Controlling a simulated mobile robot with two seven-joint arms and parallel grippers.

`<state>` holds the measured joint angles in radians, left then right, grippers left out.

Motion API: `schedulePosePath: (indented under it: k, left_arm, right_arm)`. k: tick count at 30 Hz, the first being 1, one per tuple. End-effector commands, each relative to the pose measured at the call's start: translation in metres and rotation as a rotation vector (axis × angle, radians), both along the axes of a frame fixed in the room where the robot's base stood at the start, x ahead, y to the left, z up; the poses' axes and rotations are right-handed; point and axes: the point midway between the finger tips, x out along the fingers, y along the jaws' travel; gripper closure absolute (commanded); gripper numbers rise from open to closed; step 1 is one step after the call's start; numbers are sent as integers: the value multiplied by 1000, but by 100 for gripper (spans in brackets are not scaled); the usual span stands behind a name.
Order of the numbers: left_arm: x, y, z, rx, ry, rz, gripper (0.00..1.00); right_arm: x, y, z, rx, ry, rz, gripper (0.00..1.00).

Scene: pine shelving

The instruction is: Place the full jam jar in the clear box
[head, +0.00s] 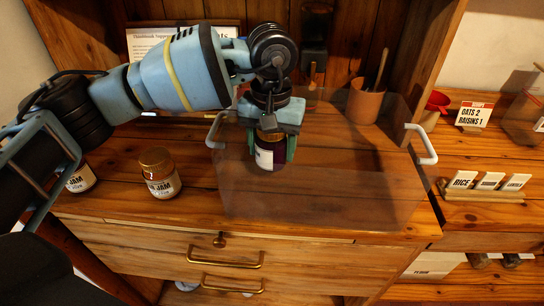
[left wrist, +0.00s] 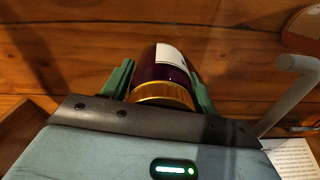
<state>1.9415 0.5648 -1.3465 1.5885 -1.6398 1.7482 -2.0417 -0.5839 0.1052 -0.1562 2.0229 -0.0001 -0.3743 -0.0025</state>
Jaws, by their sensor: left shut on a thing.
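My left gripper (head: 270,150) points down and is shut on a dark-filled jam jar (head: 267,158) with a gold lid and a white label. The jar is upright between the green fingers, and it also shows in the left wrist view (left wrist: 165,62). The clear box (head: 345,205) stands on the wooden counter, with white handles at its left and right. The jar appears within the left part of the box's outline. I cannot tell whether it touches the box floor. My right gripper is not in view.
Another jam jar (head: 158,173), looking pale inside, stands left of the box, and one more (head: 80,178) stands at the far left, partly hidden by my arm. A terracotta pot (head: 364,103) stands behind the box. Drawers with brass handles (head: 232,260) lie below.

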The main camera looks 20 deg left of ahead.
Motion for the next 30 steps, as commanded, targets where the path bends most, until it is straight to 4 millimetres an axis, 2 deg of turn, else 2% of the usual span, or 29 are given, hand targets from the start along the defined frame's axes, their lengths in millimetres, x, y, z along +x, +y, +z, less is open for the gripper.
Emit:
schedulePosePath:
  k: [7, 20, 21, 25, 30]
  left_arm:
    - [0, 0, -30, 0, 0, 0, 75]
    - [0, 0, -37, 0, 0, 0, 75]
    - [0, 0, -37, 1, 1, 0, 37]
    - [0, 0, -37, 1, 1, 0, 20]
    - [0, 0, -37, 1, 1, 0, 19]
  right_arm:
    - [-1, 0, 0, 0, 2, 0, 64]
    - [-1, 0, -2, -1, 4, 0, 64]
    - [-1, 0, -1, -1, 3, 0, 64]
    - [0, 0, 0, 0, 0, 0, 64]
    - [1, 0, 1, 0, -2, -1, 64]
